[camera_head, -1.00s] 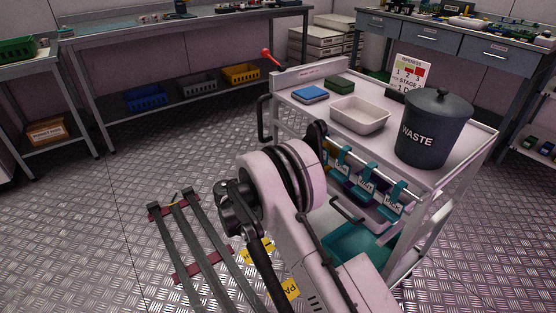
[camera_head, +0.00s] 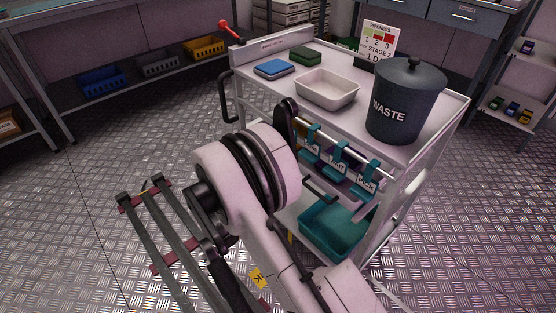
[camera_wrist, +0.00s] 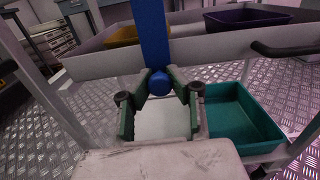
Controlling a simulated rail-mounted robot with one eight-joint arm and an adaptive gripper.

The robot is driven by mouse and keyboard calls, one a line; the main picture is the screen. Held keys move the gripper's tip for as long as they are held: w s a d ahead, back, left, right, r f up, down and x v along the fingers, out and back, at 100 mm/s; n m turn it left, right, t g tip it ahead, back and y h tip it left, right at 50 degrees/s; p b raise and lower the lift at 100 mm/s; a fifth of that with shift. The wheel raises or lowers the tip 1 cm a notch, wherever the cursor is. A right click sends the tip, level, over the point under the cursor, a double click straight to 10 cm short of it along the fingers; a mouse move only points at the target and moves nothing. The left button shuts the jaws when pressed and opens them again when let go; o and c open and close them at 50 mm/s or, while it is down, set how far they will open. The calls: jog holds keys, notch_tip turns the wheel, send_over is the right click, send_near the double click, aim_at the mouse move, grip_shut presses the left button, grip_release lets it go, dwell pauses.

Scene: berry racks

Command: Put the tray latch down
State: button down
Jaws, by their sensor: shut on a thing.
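In the wrist view my gripper (camera_wrist: 161,86) has its green fingers closed around the rounded lower end of an upright blue bar (camera_wrist: 154,35). This blue bar appears to be the tray latch, though no label shows on it. Behind it is a grey shelf tray (camera_wrist: 215,45) on the trolley. In the head view my arm hides the gripper and the bar, in front of the left part of the white trolley (camera_head: 387,158).
A teal bin (camera_head: 335,232) sits low in the trolley; it shows right of my gripper in the wrist view (camera_wrist: 243,118). Labelled teal hangers (camera_head: 335,168) line the front.

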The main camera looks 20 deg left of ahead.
jog(key=shift+s, duration=0.1)
jog(key=c, duration=1.5)
grip_release()
jog(key=shift+s, duration=0.1)
jog(key=v, duration=1.1)
jog(key=shift+s+a, duration=0.15)
jog(key=shift+s, duration=0.25)
